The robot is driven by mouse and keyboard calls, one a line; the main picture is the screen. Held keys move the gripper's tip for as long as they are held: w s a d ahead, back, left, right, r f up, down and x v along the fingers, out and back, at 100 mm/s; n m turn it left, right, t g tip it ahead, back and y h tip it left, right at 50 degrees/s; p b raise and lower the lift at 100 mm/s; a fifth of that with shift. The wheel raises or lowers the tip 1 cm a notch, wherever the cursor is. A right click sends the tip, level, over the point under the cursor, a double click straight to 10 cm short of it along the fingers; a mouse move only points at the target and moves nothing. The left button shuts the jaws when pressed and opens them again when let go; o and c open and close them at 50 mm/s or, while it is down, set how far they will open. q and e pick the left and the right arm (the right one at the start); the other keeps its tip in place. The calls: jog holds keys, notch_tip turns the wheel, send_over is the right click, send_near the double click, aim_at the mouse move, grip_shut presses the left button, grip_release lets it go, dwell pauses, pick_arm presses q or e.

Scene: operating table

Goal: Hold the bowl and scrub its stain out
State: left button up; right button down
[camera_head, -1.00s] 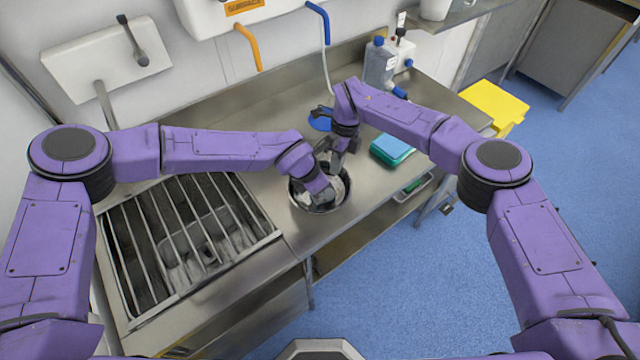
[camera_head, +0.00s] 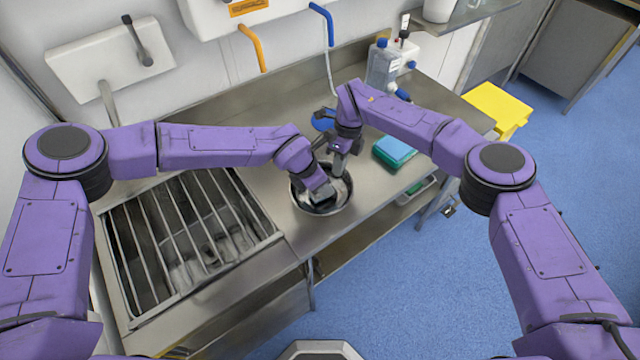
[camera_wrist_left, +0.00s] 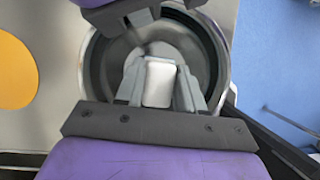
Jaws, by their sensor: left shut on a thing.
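The round metal bowl (camera_head: 323,211) stands on the steel counter. It fills much of the left wrist view (camera_wrist_left: 214,66). My left gripper (camera_head: 324,194) reaches down into it. In the left wrist view my left gripper (camera_wrist_left: 158,86) is shut on a white rounded block (camera_wrist_left: 159,82), which looks like a scrubber. My right gripper (camera_head: 339,166) is at the bowl's back right side, its fingers pointing down at the rim. Whether its fingers grip the rim is unclear. I cannot make out a stain; the arms hide part of the inside.
A barred sink (camera_head: 190,240) lies left of the bowl. A blue and green sponge-like block (camera_head: 394,152) lies to the right. A bottle (camera_head: 382,66) stands at the back and a blue round thing (camera_head: 322,121) behind the bowl. The counter's front edge is close.

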pick_arm(q)
jog(key=shift+r, duration=3)
pick_arm(e)
jog(key=c, duration=1.3)
grip_release()
jog(key=v, duration=1.2)
